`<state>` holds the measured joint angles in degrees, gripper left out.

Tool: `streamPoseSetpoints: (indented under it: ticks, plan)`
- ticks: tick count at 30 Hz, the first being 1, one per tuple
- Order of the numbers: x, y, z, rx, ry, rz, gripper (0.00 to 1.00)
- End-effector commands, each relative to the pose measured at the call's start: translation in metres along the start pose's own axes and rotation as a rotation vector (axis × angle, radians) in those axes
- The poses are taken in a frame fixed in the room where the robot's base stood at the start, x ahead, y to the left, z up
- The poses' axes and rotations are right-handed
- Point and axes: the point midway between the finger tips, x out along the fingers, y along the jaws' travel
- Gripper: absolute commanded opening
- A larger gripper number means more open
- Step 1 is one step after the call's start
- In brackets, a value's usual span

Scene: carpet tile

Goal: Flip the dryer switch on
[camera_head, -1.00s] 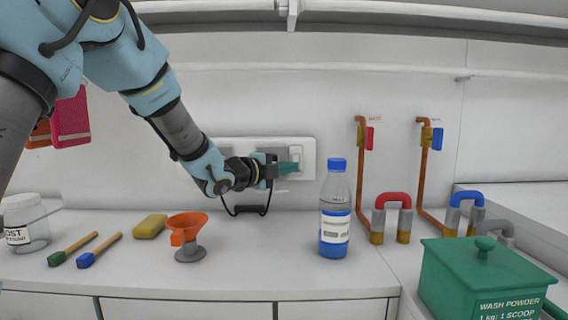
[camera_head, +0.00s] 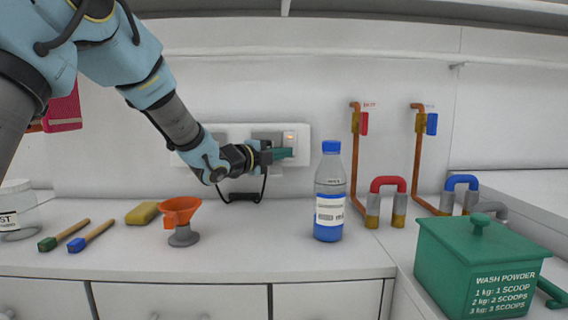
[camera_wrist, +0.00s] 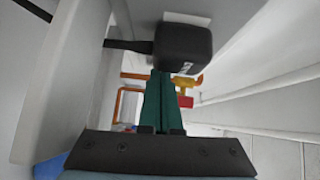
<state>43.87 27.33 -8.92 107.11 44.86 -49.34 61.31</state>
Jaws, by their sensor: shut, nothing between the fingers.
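A white switch panel (camera_head: 304,147) is on the back wall. A small orange light (camera_head: 291,137) glows at its upper right, on the switch part just above my fingertips. My gripper (camera_head: 290,153) has teal fingers, pressed together and empty. Its tips are in front of the panel, right below the light; I cannot tell whether they touch it. In the wrist view the shut fingers (camera_wrist: 161,82) point at a black block (camera_wrist: 183,46), which hides their tips and the switch. A grey square part of the panel is partly hidden behind my gripper.
Copper pipes (camera_head: 355,150) with taps are at right.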

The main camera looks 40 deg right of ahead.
Motion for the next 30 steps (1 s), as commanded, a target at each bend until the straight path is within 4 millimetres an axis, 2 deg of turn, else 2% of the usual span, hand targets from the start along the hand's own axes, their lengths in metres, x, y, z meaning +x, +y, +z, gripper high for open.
streamPoseSetpoints:
  ticks: [1,3,30]
  plan:
    - [0.0015,0.0084,0.0019,0.012,-0.002,-0.013,0.0]
    - [0.0025,0.0089,0.0031,0.027,-0.003,-0.028,0.0]
    - [0.0059,0.0074,0.0099,0.036,-0.013,-0.037,0.0]
